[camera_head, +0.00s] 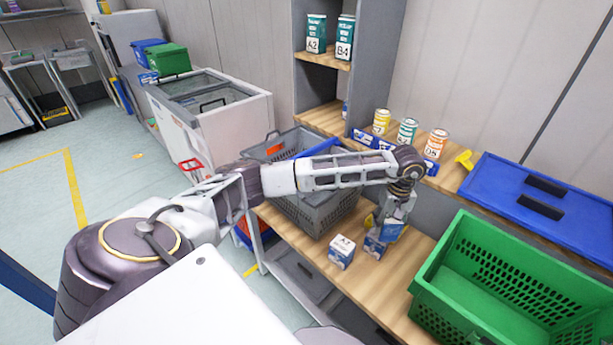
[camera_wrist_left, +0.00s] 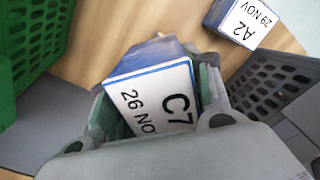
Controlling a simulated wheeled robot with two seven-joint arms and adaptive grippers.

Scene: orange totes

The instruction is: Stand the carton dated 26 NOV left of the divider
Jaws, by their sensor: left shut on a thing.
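My left gripper (camera_head: 394,208) is low over the wooden bench and shut on a blue-and-white carton. The left wrist view shows this carton (camera_wrist_left: 155,98) between the fingers, with its label reading C7 and 26 NOV. A second carton (camera_head: 342,252) stands on the bench to the left; its label reads A2, 29 NOV in the left wrist view (camera_wrist_left: 245,20). A blue-and-white box face (camera_head: 374,247) shows just below the gripper; I cannot tell if it belongs to the held carton. No divider is clearly identifiable. My right gripper is not in view.
A grey basket (camera_head: 322,212) with a blue bar across its top stands left of the gripper, partly behind my arm. A green crate (camera_head: 450,262) stands to the right. Cans (camera_head: 407,130) and a blue lid (camera_head: 545,200) are on the ledge behind. Bare bench lies in front.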

